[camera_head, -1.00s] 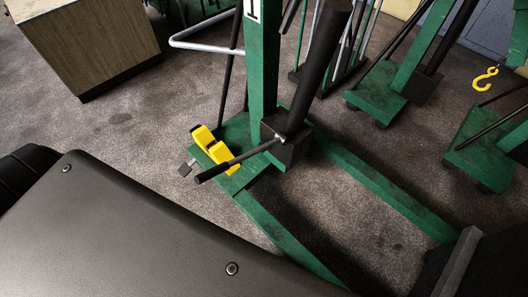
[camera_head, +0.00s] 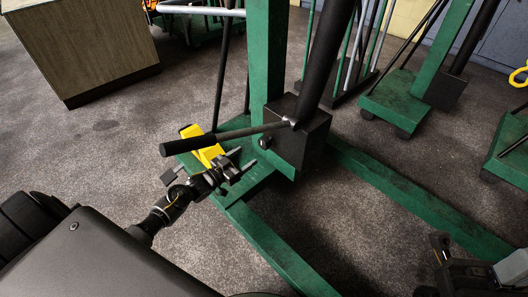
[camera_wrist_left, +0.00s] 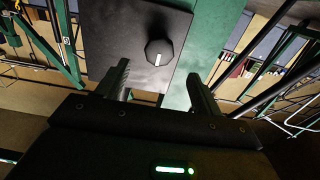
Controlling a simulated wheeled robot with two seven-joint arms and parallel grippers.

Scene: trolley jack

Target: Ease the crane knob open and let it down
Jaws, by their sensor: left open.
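The green crane (camera_head: 267,60) stands upright with a black pump block (camera_head: 303,137) at the foot of its post. The small dark knob (camera_head: 265,142) is on the block's near left face. In the left wrist view the knob (camera_wrist_left: 159,52) is faceted, with a white mark, and faces me. My left gripper (camera_head: 240,161) is open and empty, in front of the knob and below the pump handle (camera_head: 215,142). In the left wrist view its fingers (camera_wrist_left: 158,78) are spread to either side below the knob, apart from it. My right gripper (camera_head: 458,272) shows partly at the lower right; its jaws are unclear.
The pump handle juts left above my left gripper. Yellow blocks (camera_head: 201,145) sit on the crane's base behind it. Green base legs (camera_head: 410,200) run along the floor. A wooden cabinet (camera_head: 80,45) and other green cranes (camera_head: 405,95) stand further back.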

